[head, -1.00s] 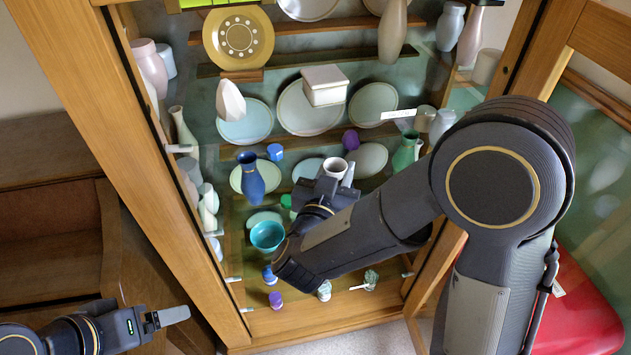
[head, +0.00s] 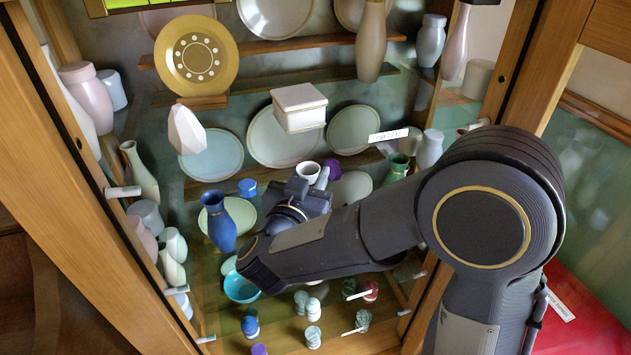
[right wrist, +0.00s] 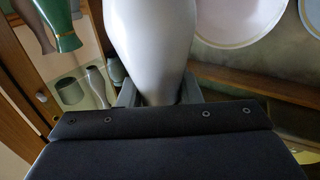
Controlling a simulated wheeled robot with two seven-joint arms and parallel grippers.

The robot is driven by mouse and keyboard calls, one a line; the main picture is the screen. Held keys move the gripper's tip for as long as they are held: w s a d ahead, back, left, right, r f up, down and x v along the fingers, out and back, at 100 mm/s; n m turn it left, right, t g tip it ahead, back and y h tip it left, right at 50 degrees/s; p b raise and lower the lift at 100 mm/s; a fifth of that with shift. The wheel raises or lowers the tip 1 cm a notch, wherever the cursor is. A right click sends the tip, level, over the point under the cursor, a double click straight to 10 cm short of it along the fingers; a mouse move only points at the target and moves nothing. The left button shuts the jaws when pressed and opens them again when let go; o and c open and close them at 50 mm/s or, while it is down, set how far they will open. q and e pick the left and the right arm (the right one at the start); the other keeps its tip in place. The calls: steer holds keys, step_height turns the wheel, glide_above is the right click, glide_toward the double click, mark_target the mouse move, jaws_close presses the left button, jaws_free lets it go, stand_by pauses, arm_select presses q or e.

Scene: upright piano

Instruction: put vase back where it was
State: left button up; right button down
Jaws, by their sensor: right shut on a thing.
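A smooth white vase (right wrist: 152,45) fills the upper middle of the right wrist view, with its narrow end between my fingers. In the head view, a pale round mouth (head: 307,169) at my right gripper (head: 312,182) appears to be this vase; the arm hides most of it. My right gripper is shut on the vase, inside the open cabinet, in front of the pale plates on the lower shelf. I cannot tell whether the vase touches a shelf. My left gripper is out of view.
A blue vase (head: 221,221) stands left of my right gripper, a turquoise bowl (head: 241,288) below it. A purple vase (head: 332,168) and green vase (head: 397,168) are to the right. A white box (head: 299,107) sits above. Wooden cabinet posts flank the opening.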

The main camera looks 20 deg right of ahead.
steer(key=shift+x, duration=1.05)
steer(key=shift+w+d, duration=0.35)
steer(key=shift+w, duration=0.05)
steer(key=shift+s+a+f+b, duration=0.1)
steer(key=shift+f+b, duration=0.55)
steer(key=shift+f, duration=1.1)
steer(key=shift+f, duration=0.2)
steer(key=c, duration=1)
jaws_free()
steer(key=shift+c, duration=0.2)
steer(key=shift+r, duration=0.15)
